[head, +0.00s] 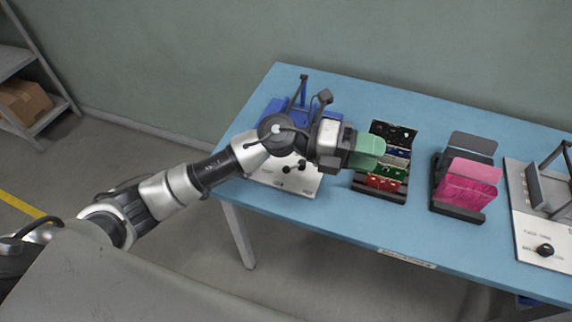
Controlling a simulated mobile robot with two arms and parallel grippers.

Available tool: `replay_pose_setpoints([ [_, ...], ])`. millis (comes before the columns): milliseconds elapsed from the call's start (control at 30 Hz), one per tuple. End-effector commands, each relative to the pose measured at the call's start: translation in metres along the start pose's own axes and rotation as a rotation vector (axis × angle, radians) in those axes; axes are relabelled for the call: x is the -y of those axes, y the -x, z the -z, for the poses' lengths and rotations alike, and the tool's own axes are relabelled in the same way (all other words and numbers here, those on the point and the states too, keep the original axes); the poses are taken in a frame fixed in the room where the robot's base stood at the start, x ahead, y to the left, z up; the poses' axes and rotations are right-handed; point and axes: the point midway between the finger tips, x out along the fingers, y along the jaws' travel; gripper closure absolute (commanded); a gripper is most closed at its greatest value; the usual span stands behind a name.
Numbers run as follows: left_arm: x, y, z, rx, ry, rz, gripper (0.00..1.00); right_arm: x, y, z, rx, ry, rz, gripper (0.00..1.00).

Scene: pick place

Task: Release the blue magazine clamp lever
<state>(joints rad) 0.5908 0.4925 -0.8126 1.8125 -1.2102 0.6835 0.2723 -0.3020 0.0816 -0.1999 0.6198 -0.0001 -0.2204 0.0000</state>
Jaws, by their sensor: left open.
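A blue fixture (272,112) stands at the left end of the blue table, with an upright lever-like bar (303,90) rising from it. It sits behind a pale panel (285,181) with dark knobs. My left arm crosses in front and hides much of the fixture, so I cannot tell the clamp lever's exact position. My left gripper (370,150), with green at its tip, is open. It is right of the fixture, above or in front of the rack of coloured parts; contact cannot be told. My right gripper is not in view.
A dark rack (380,192) holds green, red and blue parts. Right of it, a dark holder (458,212) carries pink sheets (468,184). A pale panel with a black knob (545,250) stands at the right edge. The table's front strip (340,230) is bare.

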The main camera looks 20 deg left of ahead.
Motion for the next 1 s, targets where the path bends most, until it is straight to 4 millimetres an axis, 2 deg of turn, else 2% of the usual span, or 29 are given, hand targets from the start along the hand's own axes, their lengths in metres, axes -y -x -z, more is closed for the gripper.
replay_pose_setpoints([
  [67,-0.022,0.012,-0.001,-0.16,-0.109,-0.208,0.52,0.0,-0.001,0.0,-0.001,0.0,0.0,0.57],
  [133,-0.044,0.033,-0.006,-0.285,-0.174,-0.408,0.52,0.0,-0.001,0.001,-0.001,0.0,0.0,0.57],
  [233,-0.069,0.074,-0.02,-0.422,-0.223,-0.695,0.52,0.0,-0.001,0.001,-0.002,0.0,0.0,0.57],
  [400,-0.083,0.145,-0.047,-0.539,-0.218,-1.078,0.52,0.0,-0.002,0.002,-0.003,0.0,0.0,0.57],
  [500,-0.082,0.17,-0.056,-0.563,-0.201,-1.199,0.52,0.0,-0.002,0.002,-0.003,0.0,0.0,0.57],
  [600,-0.084,0.179,-0.058,-0.575,-0.19,-1.248,0.52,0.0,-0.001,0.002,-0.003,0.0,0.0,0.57],
  [733,-0.096,0.177,-0.054,-0.578,-0.186,-1.25,0.52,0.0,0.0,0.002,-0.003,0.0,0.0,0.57],
  [1000,-0.143,0.166,-0.038,-0.579,-0.187,-1.246,0.52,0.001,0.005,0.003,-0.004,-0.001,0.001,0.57],
])
